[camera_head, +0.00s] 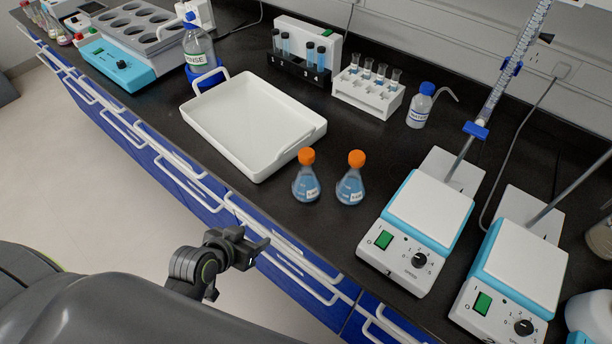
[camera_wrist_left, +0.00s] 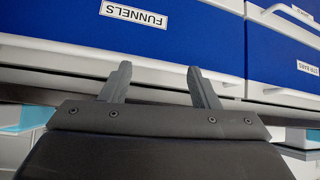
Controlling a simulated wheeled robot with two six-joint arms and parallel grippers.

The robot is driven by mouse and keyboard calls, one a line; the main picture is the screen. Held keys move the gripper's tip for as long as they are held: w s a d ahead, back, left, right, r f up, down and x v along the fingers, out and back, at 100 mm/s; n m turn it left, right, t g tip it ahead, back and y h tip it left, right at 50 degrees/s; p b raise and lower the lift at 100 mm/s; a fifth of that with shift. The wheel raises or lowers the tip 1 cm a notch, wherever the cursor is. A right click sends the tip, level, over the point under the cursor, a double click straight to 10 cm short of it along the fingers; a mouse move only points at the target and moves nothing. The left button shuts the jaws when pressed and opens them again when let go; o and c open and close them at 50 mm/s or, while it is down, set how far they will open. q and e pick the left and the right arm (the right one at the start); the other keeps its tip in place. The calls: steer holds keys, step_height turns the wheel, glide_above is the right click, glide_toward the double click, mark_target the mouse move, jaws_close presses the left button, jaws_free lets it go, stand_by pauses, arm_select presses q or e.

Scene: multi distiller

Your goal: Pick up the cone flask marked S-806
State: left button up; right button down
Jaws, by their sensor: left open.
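Two cone flasks with orange caps and blue liquid stand upright side by side on the black bench: a left flask (camera_head: 306,180) and a right flask (camera_head: 350,182). Each has a small white label, too small to read, so I cannot tell which is S-806. My left gripper (camera_head: 258,252) is in front of the bench, in front of the drawers, apart from both flasks. In the left wrist view its two fingers (camera_wrist_left: 161,85) are apart with nothing between them. My right gripper does not show.
A white tray (camera_head: 205,128) lies left of the flasks. Two stirrer hotplates (camera_head: 430,212) (camera_head: 525,262) stand to the right, with a burette above. Behind are a tube rack (camera_head: 350,92) and a wash bottle (camera_head: 420,108). Blue drawers with white handles (camera_head: 300,270) line the front.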

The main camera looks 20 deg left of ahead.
arm_select(q)
step_height(320, 180, up, 10)
steer(key=d+m+t+h, duration=0.1)
steer(key=d+t, duration=0.1)
steer(key=m+t+h, duration=0.1)
steer(key=t, duration=0.1)
glide_toward(301, 171)
steer(key=s+a, duration=0.2)
steer(key=s, duration=0.2)
steer(key=x, duration=0.7)
steer(key=r+x, duration=0.1)
steer(key=x, duration=0.3)
steer(key=shift+w+d+p, duration=0.4)
steer(key=shift+d+r+p+x, duration=0.15)
steer(key=shift+p+x, duration=0.1)
steer(key=shift+x, duration=0.65)
steer(key=shift+d+r+p+x, duration=0.15)
steer(key=shift+p+x, duration=0.1)
steer(key=shift+x, duration=0.65)
steer(key=shift+d+p+x, duration=0.15)
steer(key=shift+p+x, duration=0.1)
steer(key=shift+x, duration=0.65)
steer(key=shift+w+f, duration=0.1)
steer(key=shift+w, duration=0.1)
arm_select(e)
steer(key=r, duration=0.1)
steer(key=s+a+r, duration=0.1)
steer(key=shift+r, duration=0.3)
arm_select(q)
steer(key=c, duration=1.1)
